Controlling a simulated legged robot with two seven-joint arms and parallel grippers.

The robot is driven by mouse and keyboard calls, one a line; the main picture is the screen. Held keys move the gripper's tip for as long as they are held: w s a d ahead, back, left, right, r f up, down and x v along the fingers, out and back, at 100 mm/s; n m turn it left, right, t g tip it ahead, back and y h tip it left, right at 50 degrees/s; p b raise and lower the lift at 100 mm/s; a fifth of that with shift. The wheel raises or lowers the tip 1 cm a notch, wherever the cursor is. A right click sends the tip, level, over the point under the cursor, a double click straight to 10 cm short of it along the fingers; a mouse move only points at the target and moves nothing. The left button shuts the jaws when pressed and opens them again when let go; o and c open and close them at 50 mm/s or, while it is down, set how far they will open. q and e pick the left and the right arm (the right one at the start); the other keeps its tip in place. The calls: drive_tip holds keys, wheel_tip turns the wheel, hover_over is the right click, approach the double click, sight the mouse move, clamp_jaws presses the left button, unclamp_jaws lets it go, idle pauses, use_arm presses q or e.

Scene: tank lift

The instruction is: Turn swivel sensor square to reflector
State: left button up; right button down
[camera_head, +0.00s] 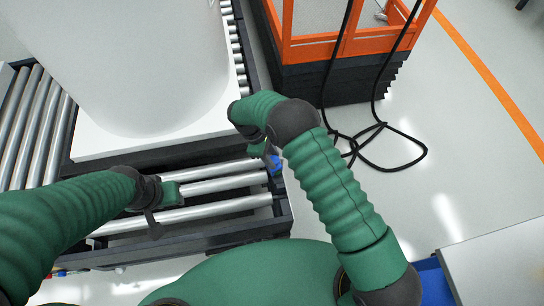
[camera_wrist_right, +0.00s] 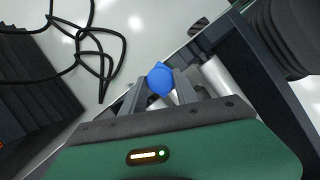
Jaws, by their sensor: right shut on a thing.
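The blue swivel sensor (camera_head: 276,164) sits at the right edge of the roller conveyor, partly hidden by my right gripper (camera_head: 270,156). In the right wrist view, its round blue body (camera_wrist_right: 161,79) is between the fingertips of my right gripper (camera_wrist_right: 158,90), which is shut on it. Its facing direction cannot be told. My left gripper (camera_head: 154,222) hangs over the front rollers at the left, away from the sensor; its jaws are too small and dark to read. I cannot make out a reflector in either view.
A large white tank (camera_head: 140,70) stands on a white base on the roller conveyor (camera_head: 225,206). An orange-framed lift (camera_head: 330,45) stands behind to the right. A black cable (camera_head: 405,165) lies looped on the floor nearby. Open floor lies to the right.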

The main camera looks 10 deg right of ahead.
drive_tip(key=m+g, duration=0.1)
drive_tip(key=m, duration=0.3)
drive_tip(key=shift+w+d+y, duration=0.1)
drive_tip(key=shift+d+y, duration=0.05)
drive_tip(key=shift+y, duration=0.25)
drive_tip(key=c, duration=0.9)
unclamp_jaws()
drive_tip(key=shift+c, duration=0.2)
drive_tip(key=p+v, duration=0.2)
drive_tip(key=v, duration=1.4)
drive_tip(key=shift+w+r, duration=0.3)
